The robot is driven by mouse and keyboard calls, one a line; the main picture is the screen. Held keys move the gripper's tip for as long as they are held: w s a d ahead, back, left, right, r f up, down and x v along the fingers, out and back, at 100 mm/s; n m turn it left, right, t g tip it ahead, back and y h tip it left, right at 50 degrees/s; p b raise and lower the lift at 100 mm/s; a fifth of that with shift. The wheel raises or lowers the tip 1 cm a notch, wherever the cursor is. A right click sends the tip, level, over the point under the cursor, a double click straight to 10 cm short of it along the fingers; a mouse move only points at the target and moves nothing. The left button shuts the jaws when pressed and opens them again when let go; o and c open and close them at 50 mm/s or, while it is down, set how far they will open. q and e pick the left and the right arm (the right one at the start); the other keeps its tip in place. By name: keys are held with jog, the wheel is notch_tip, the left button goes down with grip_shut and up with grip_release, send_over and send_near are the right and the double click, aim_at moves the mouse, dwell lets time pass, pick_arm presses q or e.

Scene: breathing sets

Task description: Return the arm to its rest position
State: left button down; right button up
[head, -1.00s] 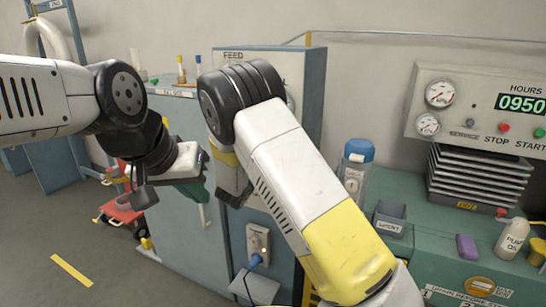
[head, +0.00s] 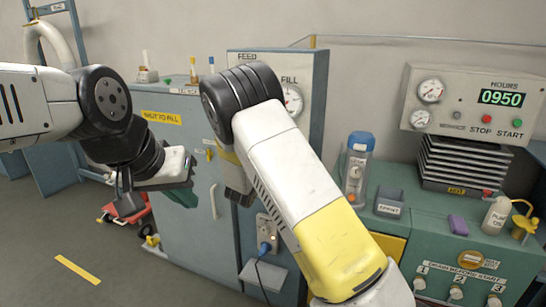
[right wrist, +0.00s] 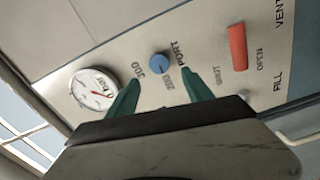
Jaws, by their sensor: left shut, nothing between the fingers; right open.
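My left arm (head: 50,105) comes in from the left, bent down at the wrist. Its gripper (head: 183,196) with green fingers is shut and empty, hanging in front of the blue-grey cabinet (head: 185,230). My right arm (head: 295,185) reaches up across the middle, and in the head view its own links hide most of its gripper. In the right wrist view, the right gripper (right wrist: 161,74) is open, its two green fingers apart with nothing between them. They point at the fill panel (right wrist: 205,45), around a blue knob (right wrist: 160,63); contact cannot be told.
The panel has a gauge (right wrist: 95,88) and a red handle (right wrist: 238,46). On the green bench stand a blue-capped bottle (head: 356,170), a grey bin (head: 389,203), a purple block (head: 457,225) and a white bottle (head: 496,215). A red cart (head: 127,210) is behind my left gripper.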

jog(key=s+d+r+m+g+y, duration=0.3)
jog(key=s+r+m+g+y, duration=0.35)
jog(key=s+r+y, duration=0.75)
jog(key=s+d+f+m+g+h, duration=0.1)
jog(key=s+d+m+g+h, duration=0.1)
jog(key=s, duration=1.1)
jog(key=s+d+f+m+g+h, duration=0.1)
jog(key=s+d, duration=0.4)
jog(key=s, duration=0.9)
jog(key=shift+f+m+g+h, duration=0.35)
jog(key=shift+m+h, duration=0.1)
jog(key=shift+h, duration=0.15)
